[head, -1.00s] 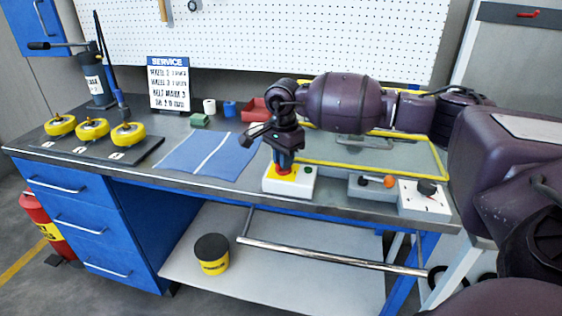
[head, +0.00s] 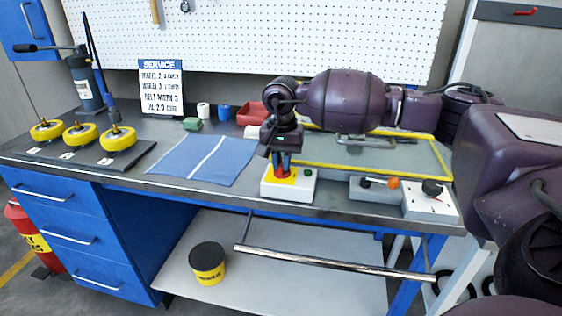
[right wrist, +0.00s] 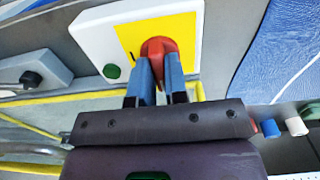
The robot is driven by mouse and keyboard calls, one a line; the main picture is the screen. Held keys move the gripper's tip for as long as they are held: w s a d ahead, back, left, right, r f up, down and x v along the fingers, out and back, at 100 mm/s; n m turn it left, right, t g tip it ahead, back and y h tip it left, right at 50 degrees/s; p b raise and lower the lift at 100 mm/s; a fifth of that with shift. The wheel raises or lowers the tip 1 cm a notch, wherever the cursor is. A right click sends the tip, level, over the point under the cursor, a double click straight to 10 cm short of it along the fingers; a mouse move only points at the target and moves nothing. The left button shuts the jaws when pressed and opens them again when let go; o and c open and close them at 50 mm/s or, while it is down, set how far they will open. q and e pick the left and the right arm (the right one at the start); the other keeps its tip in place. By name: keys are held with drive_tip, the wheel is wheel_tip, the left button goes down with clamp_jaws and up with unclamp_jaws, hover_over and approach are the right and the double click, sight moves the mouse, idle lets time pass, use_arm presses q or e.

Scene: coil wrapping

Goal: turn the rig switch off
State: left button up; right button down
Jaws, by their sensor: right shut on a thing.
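The rig switch looks to be the red knob (head: 285,173) on a yellow plate on a white box (head: 290,190) at the bench's front edge. A green button sits beside it on the same box. My right gripper (head: 281,165) points down from above with its blue fingers on the red knob. In the right wrist view, the fingers (right wrist: 160,82) are closed on either side of the red knob (right wrist: 158,46), which hides part of it. My left gripper is in neither view.
A grey box with an orange-tipped lever (head: 392,183) and a white box with a black dial (head: 432,188) stand to the right. A blue cloth (head: 200,160) lies left of the switch. Yellow wheels (head: 80,134) stand farther left. A yellow-edged panel (head: 390,160) lies behind.

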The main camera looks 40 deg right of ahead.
sight(282, 163)
idle(0.3)
drive_tip(key=c, duration=1.1)
unclamp_jaws()
drive_tip(key=shift+c, duration=0.2)
wheel_tip(282, 163, up, 11)
drive_tip(key=shift+p, duration=0.4)
